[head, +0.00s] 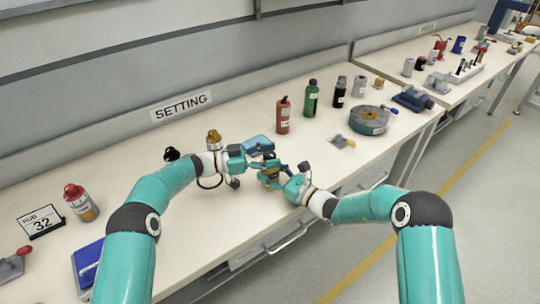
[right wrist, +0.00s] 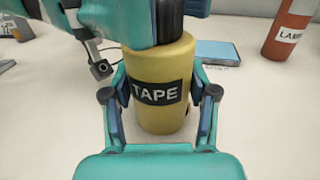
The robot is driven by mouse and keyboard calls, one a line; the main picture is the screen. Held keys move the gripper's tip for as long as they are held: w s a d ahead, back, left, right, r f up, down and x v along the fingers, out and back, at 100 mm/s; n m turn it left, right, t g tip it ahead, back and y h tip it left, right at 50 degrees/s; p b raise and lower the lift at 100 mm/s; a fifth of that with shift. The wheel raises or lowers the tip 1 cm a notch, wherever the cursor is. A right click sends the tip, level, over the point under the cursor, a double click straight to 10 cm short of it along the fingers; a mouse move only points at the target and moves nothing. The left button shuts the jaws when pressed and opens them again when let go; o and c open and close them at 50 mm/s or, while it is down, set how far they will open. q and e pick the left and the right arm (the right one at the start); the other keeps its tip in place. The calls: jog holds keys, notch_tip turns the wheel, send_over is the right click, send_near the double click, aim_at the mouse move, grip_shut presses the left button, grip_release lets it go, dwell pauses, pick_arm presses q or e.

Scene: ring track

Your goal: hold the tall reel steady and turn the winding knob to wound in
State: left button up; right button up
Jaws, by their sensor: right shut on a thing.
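The tall reel is a yellow cylinder with a black TAPE label (right wrist: 165,93), upright on the bench in the right wrist view. In the head view it is mostly hidden between my two grippers. My right gripper (right wrist: 160,105) has one finger on each side of the reel and is shut on it, low on its body; it also shows in the head view (head: 277,177). A dark round part, which looks like the winding knob (right wrist: 169,20), is on top of the reel. My left gripper (head: 268,162) is over the reel's top at this part. Its fingertips are hidden.
A blue flat block (head: 259,143) lies behind the reel. An orange bottle (head: 283,115), a green bottle (head: 311,99) and a round grey-green reel (head: 369,120) stand to the right. A small grey piece with a yellow tip (head: 342,142) lies nearer. The bench's front edge is close.

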pick_arm(q)
jog(key=shift+a, duration=0.1)
jog(key=v, duration=1.1)
jog(key=shift+a, duration=0.4)
jog(key=shift+f, duration=0.1)
pick_arm(e)
jog(key=o, duration=1.4)
